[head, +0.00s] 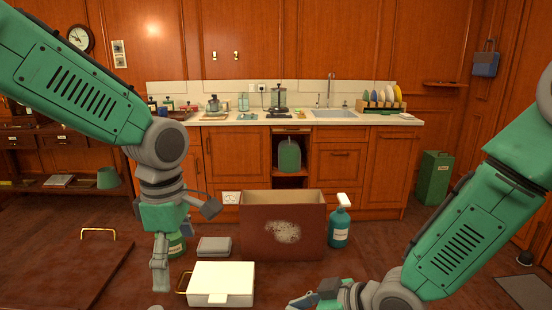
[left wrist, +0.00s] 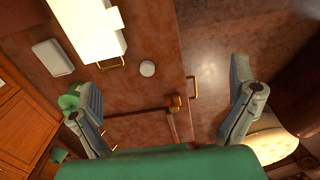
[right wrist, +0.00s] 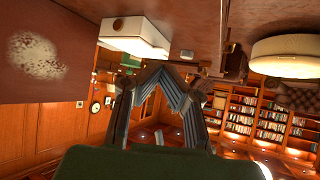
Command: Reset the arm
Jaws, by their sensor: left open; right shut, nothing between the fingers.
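My left gripper (head: 186,240) hangs at the left of the head view, pointing down, with its fingers spread. In the left wrist view my left gripper (left wrist: 165,78) is wide open, with nothing between its fingers but the brown surface beyond. My right gripper (head: 312,298) is low in the head view, near the bottom edge and partly cut off. In the right wrist view my right gripper (right wrist: 165,72) has its fingertips together and holds nothing.
A brown box (head: 262,225), teal spray bottle (head: 339,228), white case (head: 222,278), grey box (head: 214,246) and green bottle (head: 176,246) stand close by on the brown surface. A counter (head: 237,119) runs behind.

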